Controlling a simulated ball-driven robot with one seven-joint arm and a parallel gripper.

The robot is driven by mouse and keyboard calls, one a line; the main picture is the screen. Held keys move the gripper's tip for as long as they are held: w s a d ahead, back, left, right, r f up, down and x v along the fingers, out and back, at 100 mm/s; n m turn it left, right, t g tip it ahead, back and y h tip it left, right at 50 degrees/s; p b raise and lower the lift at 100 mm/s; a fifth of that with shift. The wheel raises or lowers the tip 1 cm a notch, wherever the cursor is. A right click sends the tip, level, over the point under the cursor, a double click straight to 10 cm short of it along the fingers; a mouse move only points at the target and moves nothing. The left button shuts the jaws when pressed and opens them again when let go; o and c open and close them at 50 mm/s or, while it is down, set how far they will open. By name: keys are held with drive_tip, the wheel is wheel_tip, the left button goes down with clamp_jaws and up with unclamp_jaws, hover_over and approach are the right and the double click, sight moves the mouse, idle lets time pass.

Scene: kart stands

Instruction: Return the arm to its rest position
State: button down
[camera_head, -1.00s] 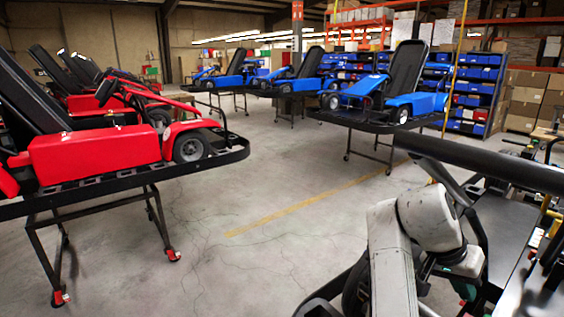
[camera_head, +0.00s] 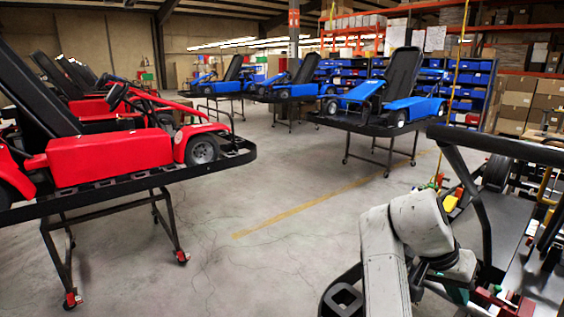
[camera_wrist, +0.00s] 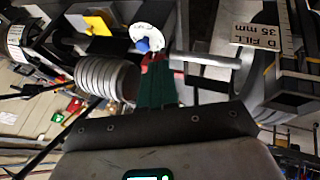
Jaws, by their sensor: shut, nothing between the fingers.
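My pale grey arm (camera_head: 415,225) is bent at the lower right of the head view, beside a dark kart frame. Its far end is partly hidden there behind its own links. In the wrist view my gripper (camera_wrist: 157,62) shows as narrow dark green fingers close together above a dark bracket. It is shut and holds nothing. Kart parts lie close behind the fingers: a ribbed silver cylinder (camera_wrist: 104,78), a metal rod (camera_wrist: 205,60) and a white disc (camera_wrist: 146,37). I cannot tell whether the fingers touch any of them.
A black tubular bar (camera_head: 500,146) crosses near the arm at the right. A red kart (camera_head: 110,155) sits on a wheeled stand at the left. A blue kart (camera_head: 385,98) stands on another behind. The concrete floor (camera_head: 270,190) between them is open.

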drive_tip(key=s+f+n+t+y, duration=0.1)
drive_tip(key=s+f+n+t, duration=0.2)
drive_tip(key=f, duration=0.4)
drive_tip(key=s+f+n+t+y, duration=0.1)
drive_tip(key=s+f+n, duration=0.2)
drive_tip(key=s+f, duration=0.4)
drive_tip(key=s+a+f+n+t+y, duration=0.2)
drive_tip(key=s+a+f+n+y, duration=0.35)
drive_tip(key=s+a, duration=0.6)
drive_tip(key=s+d+f+m+g, duration=0.1)
drive_tip(key=s+f+g, duration=0.3)
drive_tip(key=s, duration=0.6)
drive_tip(key=shift+d+f+h, duration=0.4)
drive_tip(key=shift+f+h, duration=0.05)
drive_tip(key=shift+f, duration=0.5)
drive_tip(key=shift+m, duration=0.25)
